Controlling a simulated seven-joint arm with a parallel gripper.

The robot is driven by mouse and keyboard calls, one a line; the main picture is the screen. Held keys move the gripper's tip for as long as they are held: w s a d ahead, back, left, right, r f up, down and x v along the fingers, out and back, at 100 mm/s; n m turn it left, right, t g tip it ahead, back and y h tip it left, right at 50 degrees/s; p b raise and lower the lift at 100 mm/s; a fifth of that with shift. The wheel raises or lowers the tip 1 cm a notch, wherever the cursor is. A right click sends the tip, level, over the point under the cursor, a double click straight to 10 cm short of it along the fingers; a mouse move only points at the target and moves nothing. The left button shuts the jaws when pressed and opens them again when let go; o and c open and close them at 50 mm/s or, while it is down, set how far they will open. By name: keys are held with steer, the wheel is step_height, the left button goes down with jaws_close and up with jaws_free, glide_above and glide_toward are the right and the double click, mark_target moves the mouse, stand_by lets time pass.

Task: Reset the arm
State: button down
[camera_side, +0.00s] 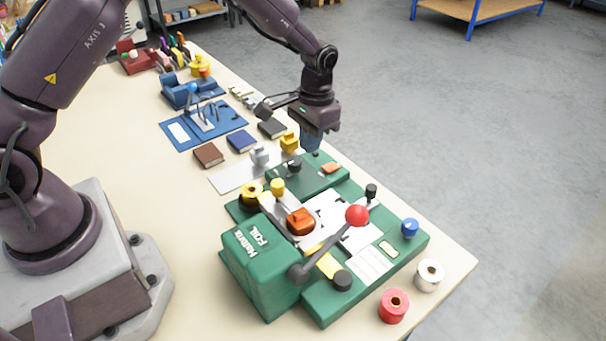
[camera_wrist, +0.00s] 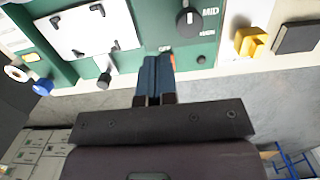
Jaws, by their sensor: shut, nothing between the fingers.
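My gripper (camera_side: 311,148) hangs from my dark purple arm, fingers pointing down, above the far end of the green foil machine (camera_side: 255,265). Its blue fingers are shut with nothing between them, and they also show closed together in the wrist view (camera_wrist: 155,75). In the wrist view the fingers lie in front of the machine's green edge, beside a black knob (camera_wrist: 188,18) near the word MID. I cannot tell whether the fingertips touch anything.
The machine's lever ends in a red ball (camera_side: 357,215). Red (camera_side: 393,306) and white (camera_side: 429,275) foil rolls stand at the table's front corner. Open floor lies right.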

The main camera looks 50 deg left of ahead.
steer(key=s+r+t, duration=0.6)
steer(key=s+r, duration=1.8)
steer(key=s, duration=0.1)
steer(key=shift+t, duration=0.3)
steer(key=shift+s, duration=0.1)
